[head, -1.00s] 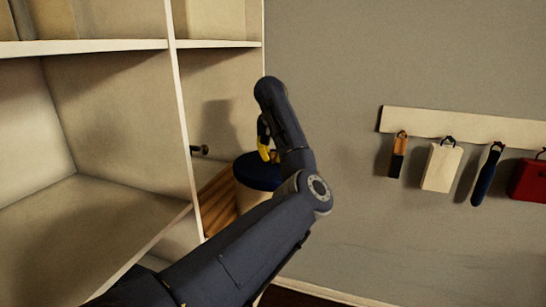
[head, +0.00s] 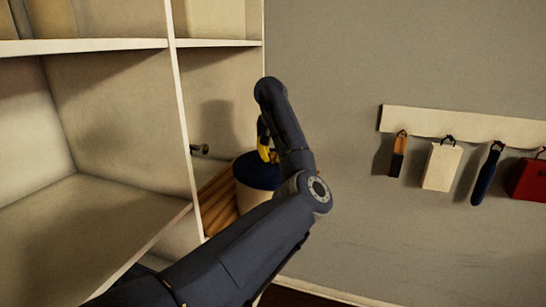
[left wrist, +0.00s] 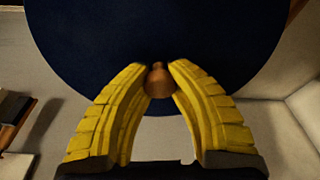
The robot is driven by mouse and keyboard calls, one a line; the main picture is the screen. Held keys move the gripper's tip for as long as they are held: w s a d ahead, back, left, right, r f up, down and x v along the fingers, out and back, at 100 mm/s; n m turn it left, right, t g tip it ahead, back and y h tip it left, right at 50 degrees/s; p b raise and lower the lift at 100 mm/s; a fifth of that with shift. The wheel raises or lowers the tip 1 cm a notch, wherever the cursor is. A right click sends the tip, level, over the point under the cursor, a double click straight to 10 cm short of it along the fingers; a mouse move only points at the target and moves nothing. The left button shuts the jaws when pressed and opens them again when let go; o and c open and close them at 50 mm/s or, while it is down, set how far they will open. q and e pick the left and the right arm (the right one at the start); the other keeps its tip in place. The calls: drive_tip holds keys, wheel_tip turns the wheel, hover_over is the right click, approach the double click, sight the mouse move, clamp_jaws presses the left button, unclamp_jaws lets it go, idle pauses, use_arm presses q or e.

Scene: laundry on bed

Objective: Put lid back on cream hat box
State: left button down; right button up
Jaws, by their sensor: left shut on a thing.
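The cream hat box (head: 249,197) stands on a wooden slatted shelf in the right bay, partly hidden behind my left arm. The dark blue lid (head: 256,173) is at its top, looking level, with no clear gap visible between them. My left gripper (head: 267,152) is above the lid, its yellow fingers pointing down. In the left wrist view, the fingers (left wrist: 157,75) are shut on the lid's small brown knob (left wrist: 158,84), and the blue lid (left wrist: 160,35) fills the upper middle. The box is hidden under the lid there. My right gripper is not in view.
White shelving with an upright divider (head: 181,110) stands just left of the box. A metal rod end (head: 199,149) sticks out near the divider. A wall rack (head: 450,124) with hanging bags is at the right. The large left shelf bay is empty.

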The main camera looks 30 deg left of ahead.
use_arm(q)
drive_tip(key=c, duration=0.6)
unclamp_jaws()
drive_tip(key=shift+c, duration=0.2)
drive_tip(key=shift+r, duration=0.4)
drive_tip(key=shift+w+a+v, duration=0.1)
drive_tip(key=shift+w+v, duration=0.1)
drive_tip(key=shift+v, duration=0.8)
drive_tip(key=shift+w+a+v, duration=0.1)
drive_tip(key=shift+w+v, duration=0.1)
drive_tip(key=shift+v, duration=0.8)
drive_tip(key=shift+w+a+v, duration=0.1)
drive_tip(key=shift+w+v, duration=0.05)
drive_tip(key=shift+v, duration=0.85)
drive_tip(key=shift+r, duration=0.15)
clamp_jaws()
